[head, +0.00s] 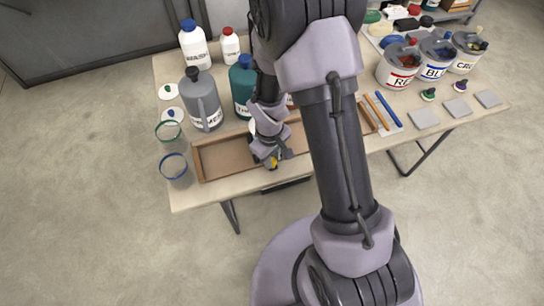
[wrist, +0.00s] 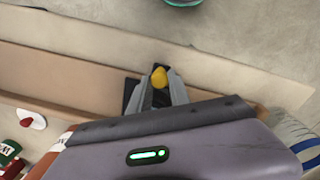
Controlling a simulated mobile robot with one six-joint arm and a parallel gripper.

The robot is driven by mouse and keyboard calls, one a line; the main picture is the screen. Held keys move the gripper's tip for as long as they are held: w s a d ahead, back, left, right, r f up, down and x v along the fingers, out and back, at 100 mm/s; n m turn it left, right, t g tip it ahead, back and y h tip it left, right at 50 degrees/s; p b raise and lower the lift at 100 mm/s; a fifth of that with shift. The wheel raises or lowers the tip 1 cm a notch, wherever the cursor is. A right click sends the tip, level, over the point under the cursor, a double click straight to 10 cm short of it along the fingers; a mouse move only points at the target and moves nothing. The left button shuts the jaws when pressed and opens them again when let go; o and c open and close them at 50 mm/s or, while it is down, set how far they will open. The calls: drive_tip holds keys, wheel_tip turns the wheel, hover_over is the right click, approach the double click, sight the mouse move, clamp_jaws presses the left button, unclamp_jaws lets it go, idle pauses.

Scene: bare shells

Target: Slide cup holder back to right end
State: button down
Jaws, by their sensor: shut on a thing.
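A long shallow wooden tray (head: 222,158) lies along the front edge of the table. My gripper (head: 270,160) reaches down into its middle part. In the wrist view my gripper (wrist: 158,88) is shut on a yellow knob (wrist: 159,76). A dark piece (wrist: 131,92) shows beside the knob, inside the tray (wrist: 60,75). I take the knob and dark piece to be the cup holder; most of it is hidden by my fingers. My arm covers part of the tray's right half in the head view.
Two clear glasses with green (head: 169,131) and blue (head: 173,166) rims stand left of the tray. A grey bottle (head: 201,99) and a teal bottle (head: 242,86) stand behind it. The tray's left part is empty.

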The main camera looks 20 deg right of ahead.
drive_tip(key=shift+d, duration=0.1)
drive_tip(key=d+p, duration=0.8)
drive_tip(key=d, duration=2.2)
drive_tip(key=shift+d+p, duration=0.3)
drive_tip(key=shift+d, duration=0.7)
drive_tip(key=shift+r, duration=0.1)
drive_tip(key=c, duration=1.6)
unclamp_jaws()
drive_tip(key=shift+d, duration=0.1)
drive_tip(key=o, duration=0.4)
drive_tip(key=shift+d, duration=0.15)
